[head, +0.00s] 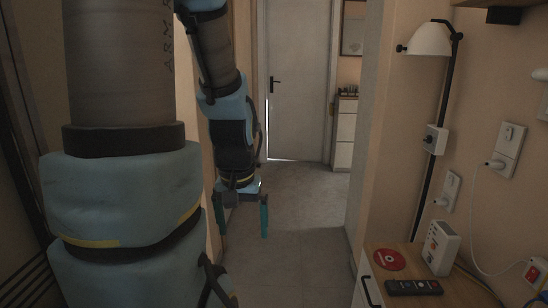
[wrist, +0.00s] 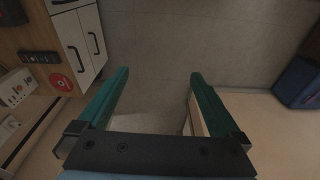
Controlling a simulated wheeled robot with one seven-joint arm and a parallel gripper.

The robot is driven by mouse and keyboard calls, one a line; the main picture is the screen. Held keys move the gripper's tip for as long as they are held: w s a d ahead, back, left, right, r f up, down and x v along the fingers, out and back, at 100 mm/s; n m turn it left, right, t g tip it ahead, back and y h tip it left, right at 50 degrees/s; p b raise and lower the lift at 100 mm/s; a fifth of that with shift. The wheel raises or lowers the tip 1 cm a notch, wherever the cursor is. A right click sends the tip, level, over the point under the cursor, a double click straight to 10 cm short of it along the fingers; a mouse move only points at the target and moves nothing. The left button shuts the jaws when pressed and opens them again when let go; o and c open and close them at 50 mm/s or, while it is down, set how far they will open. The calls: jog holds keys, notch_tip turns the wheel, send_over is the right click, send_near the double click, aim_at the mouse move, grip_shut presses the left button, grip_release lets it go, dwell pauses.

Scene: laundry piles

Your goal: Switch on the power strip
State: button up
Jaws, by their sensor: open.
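A white block with a red switch, which looks like the power strip (head: 536,274), shows at the right edge of the head view, partly cut off. A white cable runs down to it from a wall socket. I cannot tell its switch position. I do not make it out in the wrist view. My gripper (head: 243,222) hangs over the hallway floor, well left of the strip and beyond the cabinet. Its teal fingers are apart and empty, also in the wrist view (wrist: 159,75).
A wooden-topped cabinet (head: 400,262) holds a red disc (head: 390,260), a dark remote (head: 414,287) and a white box (head: 441,248). A wall lamp (head: 430,40) and sockets (head: 509,148) are on the right wall. The hallway floor is clear up to a closed door (head: 298,80). A blue object (wrist: 298,82) lies right.

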notch_tip(320, 180, up, 2)
jog(key=shift+p, duration=0.4)
